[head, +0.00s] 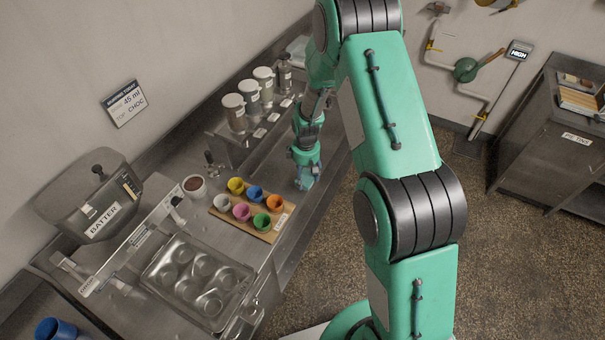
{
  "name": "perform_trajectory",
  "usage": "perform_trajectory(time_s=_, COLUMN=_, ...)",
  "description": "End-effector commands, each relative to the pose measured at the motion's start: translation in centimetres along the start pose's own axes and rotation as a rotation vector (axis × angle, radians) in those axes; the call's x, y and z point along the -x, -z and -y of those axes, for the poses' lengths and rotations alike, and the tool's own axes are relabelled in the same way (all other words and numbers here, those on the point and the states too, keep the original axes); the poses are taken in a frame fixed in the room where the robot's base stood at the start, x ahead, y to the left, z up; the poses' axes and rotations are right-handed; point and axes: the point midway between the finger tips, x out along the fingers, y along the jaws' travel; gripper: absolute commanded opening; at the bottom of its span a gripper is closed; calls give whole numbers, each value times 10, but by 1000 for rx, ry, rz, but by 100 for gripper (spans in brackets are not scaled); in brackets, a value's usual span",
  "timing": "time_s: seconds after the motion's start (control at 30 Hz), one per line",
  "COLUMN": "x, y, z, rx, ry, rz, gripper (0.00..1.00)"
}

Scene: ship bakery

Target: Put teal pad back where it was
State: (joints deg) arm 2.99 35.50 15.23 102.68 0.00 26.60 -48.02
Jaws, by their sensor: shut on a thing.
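My gripper (307,180) points down over the right edge of the steel counter, right of the cup board, in the head view. It is shut on a small teal piece that looks like the teal pad. The pad is small in the picture and close in colour to my arm, so its outline is hard to make out. I cannot tell whether it touches the counter.
Coloured cups stand on a wooden board (222,216) left of my gripper. A muffin tin (197,283), a batter dispenser (92,205) and a brown-filled cup (194,187) are farther left. Jars (234,112) stand on a raised shelf behind. Open floor lies to the right.

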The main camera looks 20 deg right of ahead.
Motion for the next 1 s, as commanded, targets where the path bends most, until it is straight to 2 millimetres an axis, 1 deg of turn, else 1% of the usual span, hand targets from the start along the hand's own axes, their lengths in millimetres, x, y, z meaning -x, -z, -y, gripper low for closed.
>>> perform_trajectory(time_s=0.03, x=0, y=6, z=-6, rx=0, ry=-1, rz=0, gripper=34)
perform_trajectory(time_s=0.2, x=-2, y=21, z=-23, rx=0, ry=-1, rz=-1, gripper=34)
perform_trajectory(time_s=0.4, x=-4, y=30, z=-33, rx=0, ry=0, rz=0, gripper=34)
perform_trajectory(time_s=0.8, x=-5, y=31, z=-34, rx=0, ry=0, rz=0, gripper=34)
perform_trajectory(time_s=1.0, x=-16, y=31, z=-34, rx=0, ry=0, rz=0, gripper=34)
